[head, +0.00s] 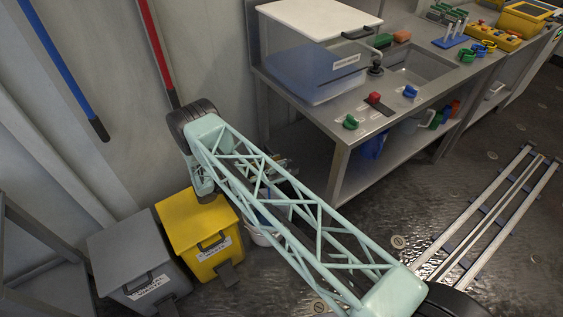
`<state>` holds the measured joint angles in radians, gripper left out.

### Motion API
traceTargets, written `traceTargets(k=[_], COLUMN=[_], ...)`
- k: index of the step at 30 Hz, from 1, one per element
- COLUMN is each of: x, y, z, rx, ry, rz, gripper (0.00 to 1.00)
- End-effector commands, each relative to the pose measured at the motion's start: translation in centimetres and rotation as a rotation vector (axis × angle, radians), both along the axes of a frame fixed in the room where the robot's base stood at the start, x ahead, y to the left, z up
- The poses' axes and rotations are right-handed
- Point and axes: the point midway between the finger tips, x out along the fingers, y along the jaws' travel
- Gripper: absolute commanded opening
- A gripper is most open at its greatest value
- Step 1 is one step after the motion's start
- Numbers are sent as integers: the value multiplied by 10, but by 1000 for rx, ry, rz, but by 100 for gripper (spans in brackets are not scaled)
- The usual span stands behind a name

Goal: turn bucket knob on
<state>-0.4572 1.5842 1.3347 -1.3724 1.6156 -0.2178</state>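A pale bucket (260,238) stands on the floor below my arm, largely hidden by the lattice link. Dark metallic parts that look like my gripper (283,165) show behind the lattice, left of the bench. Its fingers are not clear.
A yellow bin (190,222) and a grey bin (120,245) stand at the lower left. Floor rails (490,212) run at the right. Blue and red poles lean on the wall.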

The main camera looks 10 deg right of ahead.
Motion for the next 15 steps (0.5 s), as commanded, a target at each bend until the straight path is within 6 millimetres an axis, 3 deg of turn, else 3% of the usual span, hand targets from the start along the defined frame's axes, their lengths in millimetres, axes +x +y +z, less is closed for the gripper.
traceTargets(k=[6,15], x=[5,7], y=[-18,-24], z=[-1,0], rx=[0,0], ry=[0,0], rz=[-1,1], gripper=[22,22])
